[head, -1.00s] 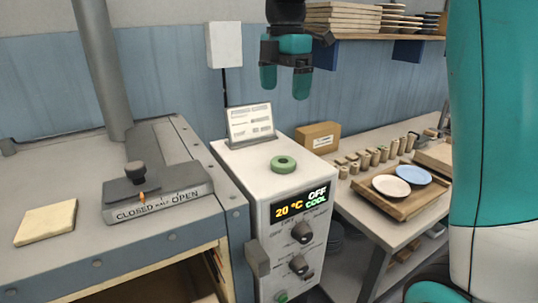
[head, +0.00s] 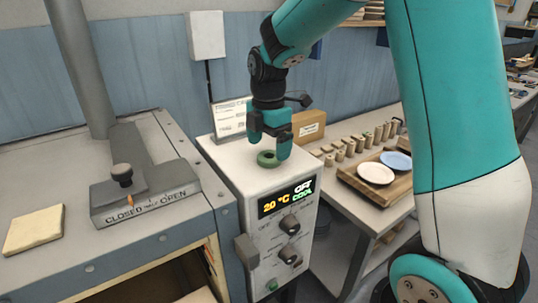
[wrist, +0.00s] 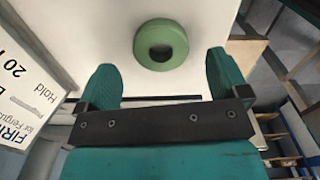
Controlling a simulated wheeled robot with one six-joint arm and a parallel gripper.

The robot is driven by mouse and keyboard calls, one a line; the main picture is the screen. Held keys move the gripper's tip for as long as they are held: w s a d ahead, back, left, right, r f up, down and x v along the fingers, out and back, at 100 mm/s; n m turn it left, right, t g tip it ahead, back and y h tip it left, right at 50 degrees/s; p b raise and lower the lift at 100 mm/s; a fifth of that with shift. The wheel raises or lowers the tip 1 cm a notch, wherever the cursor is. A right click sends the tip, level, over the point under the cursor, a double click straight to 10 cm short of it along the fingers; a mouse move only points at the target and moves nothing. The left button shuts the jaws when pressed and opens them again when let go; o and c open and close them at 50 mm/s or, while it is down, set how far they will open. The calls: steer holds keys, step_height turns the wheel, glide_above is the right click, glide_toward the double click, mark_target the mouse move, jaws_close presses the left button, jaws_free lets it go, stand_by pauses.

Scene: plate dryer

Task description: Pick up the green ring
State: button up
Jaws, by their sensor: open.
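The green ring (head: 267,159) lies flat on the white top of the control box (head: 229,160). In the wrist view the ring (wrist: 161,58) is whole, with a dark centre hole, ahead of my fingertips. My gripper (head: 269,148) points down close above the ring, its teal fingers overlapping part of it in the head view. In the wrist view my gripper (wrist: 160,72) is open and empty, with one finger to each side and the ring a little beyond the gap. Whether a finger touches the ring cannot be told.
A white sign (head: 229,119) stands on the box behind my gripper, and a cardboard box (head: 308,127) sits to the right. A kiln-like cabinet with a slider plate (head: 145,203) is at left. Plates (head: 376,173) lie on a wooden tray at right.

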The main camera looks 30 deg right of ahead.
mark_target(269, 159)
steer(key=shift+d+f, duration=0.1)
steer(key=shift+f, duration=1.35)
steer(key=c, duration=1)
steer(key=shift+r, duration=0.1)
